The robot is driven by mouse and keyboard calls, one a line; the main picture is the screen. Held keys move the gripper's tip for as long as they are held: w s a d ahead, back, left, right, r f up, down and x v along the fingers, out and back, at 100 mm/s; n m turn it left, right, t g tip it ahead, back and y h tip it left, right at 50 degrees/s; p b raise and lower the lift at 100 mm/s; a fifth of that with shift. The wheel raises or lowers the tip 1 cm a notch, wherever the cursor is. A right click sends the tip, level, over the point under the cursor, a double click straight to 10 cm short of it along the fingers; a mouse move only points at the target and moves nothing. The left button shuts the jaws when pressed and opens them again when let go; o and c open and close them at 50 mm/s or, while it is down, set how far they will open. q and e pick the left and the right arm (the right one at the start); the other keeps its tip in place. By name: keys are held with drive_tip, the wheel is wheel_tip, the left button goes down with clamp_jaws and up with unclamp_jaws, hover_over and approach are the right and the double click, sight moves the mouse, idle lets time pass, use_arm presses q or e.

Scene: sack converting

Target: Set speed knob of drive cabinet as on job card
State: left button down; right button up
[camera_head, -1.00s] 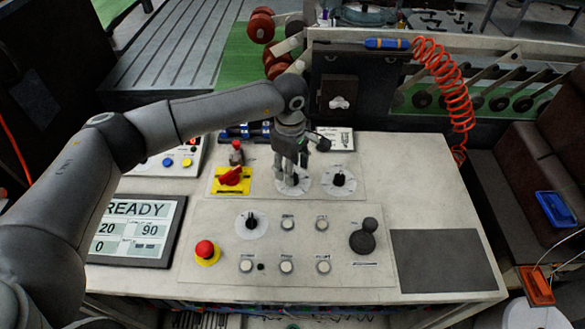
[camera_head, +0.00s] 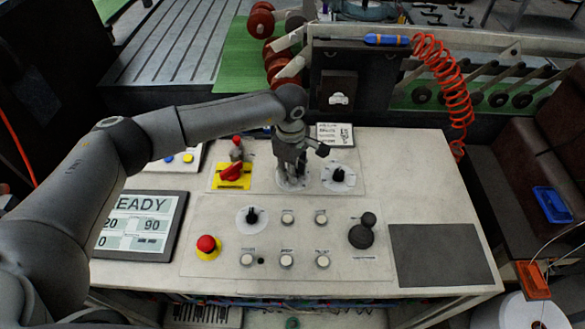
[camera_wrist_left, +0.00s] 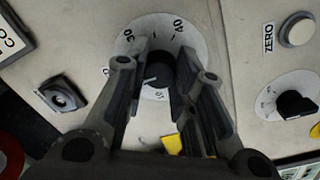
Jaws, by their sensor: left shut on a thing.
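My left gripper (camera_head: 291,178) points down at the upper panel of the cabinet top, shut on a dark round knob. In the left wrist view the knob (camera_wrist_left: 159,70) sits between the two fingers of the gripper (camera_wrist_left: 165,88). A white round dial (camera_wrist_left: 190,38) with printed numbers lies around the knob; the fingers hide part of the scale. The head view shows only the edge of this dial. A white card with dark print (camera_head: 336,134), likely the job card, stands behind the panel; its text is too small to read. My right gripper is not in view.
Close on the right is another black knob (camera_head: 339,175) on a white dial. On the left are a red switch on a yellow plate (camera_head: 231,174), a red stop button (camera_head: 207,245) and a display (camera_head: 142,225). Several white buttons lie in front. A grey mat (camera_head: 443,254) is bare.

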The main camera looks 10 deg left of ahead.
use_arm(q)
drive_tip(key=shift+f+n+b, duration=0.2)
drive_tip(key=shift+n+b, duration=0.3)
drive_tip(key=shift+b, duration=0.4)
drive_tip(key=n+b, duration=0.2)
drive_tip(key=shift+b, duration=0.3)
drive_tip(key=shift+n+b, duration=1)
drive_tip(key=shift+r+n+b, duration=0.15)
drive_tip(key=shift+n+b, duration=0.55)
drive_tip(key=shift+n, duration=0.1)
drive_tip(key=c, duration=1.2)
unclamp_jaws()
drive_tip(key=shift+r, duration=0.1)
